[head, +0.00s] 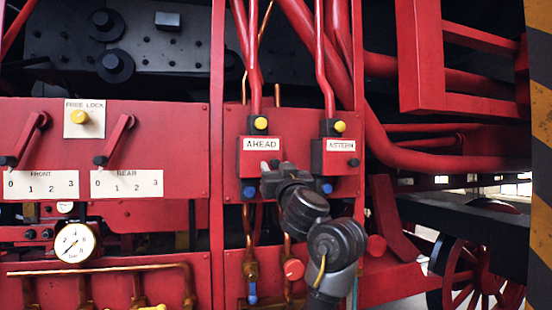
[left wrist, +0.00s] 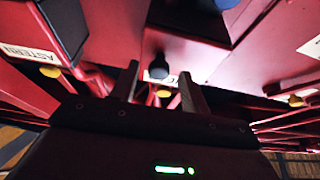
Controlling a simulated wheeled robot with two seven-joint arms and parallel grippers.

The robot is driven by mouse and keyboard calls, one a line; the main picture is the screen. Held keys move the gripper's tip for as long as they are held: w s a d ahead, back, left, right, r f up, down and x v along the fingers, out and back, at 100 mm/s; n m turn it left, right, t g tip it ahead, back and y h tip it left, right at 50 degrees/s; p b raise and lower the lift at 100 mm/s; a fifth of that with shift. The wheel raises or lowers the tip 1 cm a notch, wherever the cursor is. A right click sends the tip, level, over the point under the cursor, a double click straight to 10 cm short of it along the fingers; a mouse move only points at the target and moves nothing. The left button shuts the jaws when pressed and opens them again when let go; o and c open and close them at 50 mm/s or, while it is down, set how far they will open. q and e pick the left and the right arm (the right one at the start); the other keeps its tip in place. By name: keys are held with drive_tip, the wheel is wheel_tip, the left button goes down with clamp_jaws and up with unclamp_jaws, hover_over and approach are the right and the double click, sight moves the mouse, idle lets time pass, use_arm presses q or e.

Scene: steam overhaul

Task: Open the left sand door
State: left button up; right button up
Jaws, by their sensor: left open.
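A red-and-black valve box (head: 257,178) with a white AHEAD plate (head: 261,144) is at the centre of the head view. A matching box (head: 340,172) with an ASTERN plate stands to its right. No part in view is labelled as a sand door. My left gripper (head: 268,170) is at the front of the AHEAD box, partly hiding it. In the left wrist view my left gripper (left wrist: 160,85) is open, its fingers apart. A black knob (left wrist: 158,68) shows between them; I cannot tell whether they touch it. My right gripper is not in view.
Left is a red panel with two levers (head: 31,135) (head: 119,135), FRONT and REAR scales and a yellow FREE LOCK knob (head: 80,117). A pressure gauge (head: 75,243) is below. Red pipes (head: 322,55) run above the boxes. A striped post (head: 540,130) stands far right.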

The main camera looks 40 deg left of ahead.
use_arm(q)
drive_tip(key=shift+x, duration=0.75)
drive_tip(key=shift+c, duration=0.4)
clamp_jaws()
